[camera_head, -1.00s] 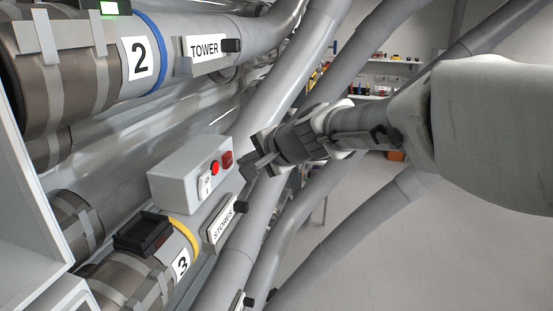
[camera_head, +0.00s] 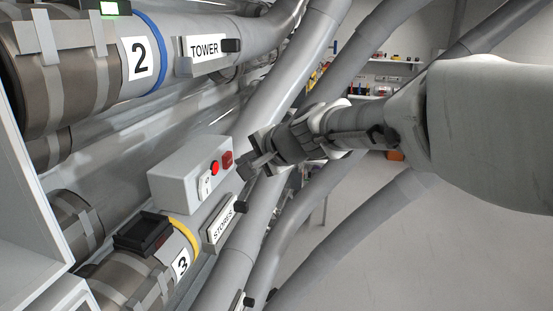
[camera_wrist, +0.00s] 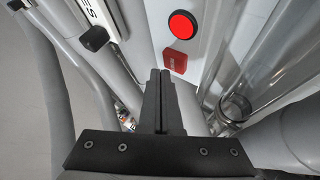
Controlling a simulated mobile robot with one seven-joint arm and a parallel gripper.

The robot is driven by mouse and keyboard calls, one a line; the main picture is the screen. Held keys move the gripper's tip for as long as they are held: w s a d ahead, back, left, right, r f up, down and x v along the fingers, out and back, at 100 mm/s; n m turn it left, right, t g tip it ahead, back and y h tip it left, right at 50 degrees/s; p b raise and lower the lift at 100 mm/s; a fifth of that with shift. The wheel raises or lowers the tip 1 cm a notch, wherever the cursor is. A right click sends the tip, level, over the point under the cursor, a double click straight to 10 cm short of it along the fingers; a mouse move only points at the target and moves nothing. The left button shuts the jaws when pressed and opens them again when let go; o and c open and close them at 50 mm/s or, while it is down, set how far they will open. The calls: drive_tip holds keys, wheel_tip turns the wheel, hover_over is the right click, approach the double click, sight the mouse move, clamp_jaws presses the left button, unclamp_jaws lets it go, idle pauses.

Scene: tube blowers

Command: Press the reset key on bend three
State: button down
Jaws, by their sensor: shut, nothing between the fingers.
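Bend three is the pipe with the yellow band and the "3" label (camera_head: 182,263). A grey control box (camera_head: 178,178) sits above it. Its end face has a white switch (camera_head: 205,185), a lit red round light (camera_head: 215,167) and a dark red square key (camera_head: 227,159). The wrist view shows the round light (camera_wrist: 182,25) and the red key (camera_wrist: 175,61) with small white lettering, too small to read surely. My gripper (camera_head: 243,173) is shut and empty, just right of the box face. In the wrist view its fingertips (camera_wrist: 160,74) are close beside the key; contact cannot be told.
The "STORES" plate (camera_head: 222,222) with a black knob (camera_head: 240,206) lies just below my gripper. Pipe two with its "TOWER" plate (camera_head: 205,48) runs above. Grey tubes (camera_head: 290,85) pass close behind my gripper. Open floor (camera_head: 440,250) lies to the right.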

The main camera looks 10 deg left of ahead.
drive_tip(key=shift+a, duration=0.25)
drive_tip(key=shift+a, duration=0.45)
idle(0.6)
drive_tip(key=shift+d, duration=0.15)
drive_tip(key=shift+d+b, duration=0.4)
drive_tip(key=shift+d, duration=0.3)
drive_tip(key=d+b, duration=0.1)
drive_tip(key=d, duration=0.2)
drive_tip(key=d+b, duration=0.1)
drive_tip(key=d, duration=0.1)
drive_tip(key=shift+s+b, duration=0.3)
drive_tip(key=shift+s, duration=0.1)
idle(0.5)
